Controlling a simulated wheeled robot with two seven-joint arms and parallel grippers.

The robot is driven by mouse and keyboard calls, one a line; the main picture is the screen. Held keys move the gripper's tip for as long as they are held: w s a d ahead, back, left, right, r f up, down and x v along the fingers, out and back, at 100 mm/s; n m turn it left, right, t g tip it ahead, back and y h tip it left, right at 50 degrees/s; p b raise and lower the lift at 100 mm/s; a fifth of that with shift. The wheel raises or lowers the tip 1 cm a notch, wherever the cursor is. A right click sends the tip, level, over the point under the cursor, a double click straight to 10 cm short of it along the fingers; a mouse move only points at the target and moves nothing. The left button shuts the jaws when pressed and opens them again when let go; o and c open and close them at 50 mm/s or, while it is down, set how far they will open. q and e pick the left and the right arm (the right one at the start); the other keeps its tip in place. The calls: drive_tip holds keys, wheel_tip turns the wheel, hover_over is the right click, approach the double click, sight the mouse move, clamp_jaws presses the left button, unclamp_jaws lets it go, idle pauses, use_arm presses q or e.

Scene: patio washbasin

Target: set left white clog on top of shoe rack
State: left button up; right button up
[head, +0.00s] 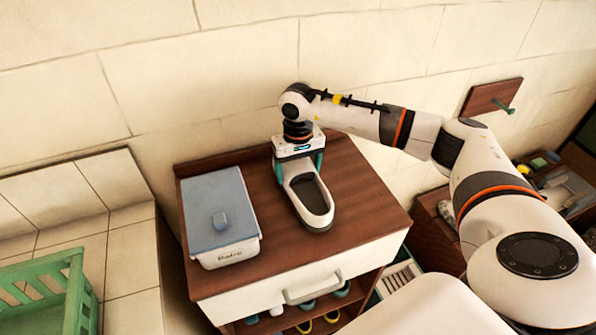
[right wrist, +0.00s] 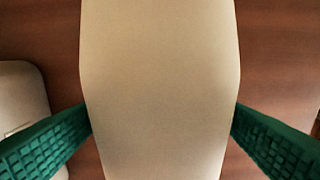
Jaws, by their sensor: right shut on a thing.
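The white clog (head: 312,197), with a dark inside, is at the wooden top of the shoe rack (head: 366,205). Its opening faces up and one end points to the rack's front. My right gripper (head: 299,164) reaches down from above and is shut on the clog's far end. In the right wrist view, the pale clog (right wrist: 160,80) fills the middle between the green fingers of my right gripper (right wrist: 162,118). I cannot tell whether the clog's sole touches the wood. My left gripper is out of view.
A white box with a grey-blue lid (head: 217,212) stands on the rack's left side. The rack has a white drawer (head: 300,285) and several shoes (head: 305,326) below. A green crate (head: 50,296) is at lower left. The rack top's right side is clear. A tiled wall stands behind.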

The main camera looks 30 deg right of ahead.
sight(298, 165)
drive_tip(key=shift+f, duration=1.05)
drive_tip(key=o, duration=1)
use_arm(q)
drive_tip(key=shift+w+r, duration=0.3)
use_arm(e)
drive_tip(key=shift+o, duration=0.2)
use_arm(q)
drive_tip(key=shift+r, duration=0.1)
use_arm(e)
drive_tip(key=shift+r, duration=0.3)
wheel_tip(298, 165, up, 11)
drive_tip(key=b, duration=0.3)
drive_tip(key=shift+f, duration=0.15)
drive_tip(key=shift+r, duration=0.5)
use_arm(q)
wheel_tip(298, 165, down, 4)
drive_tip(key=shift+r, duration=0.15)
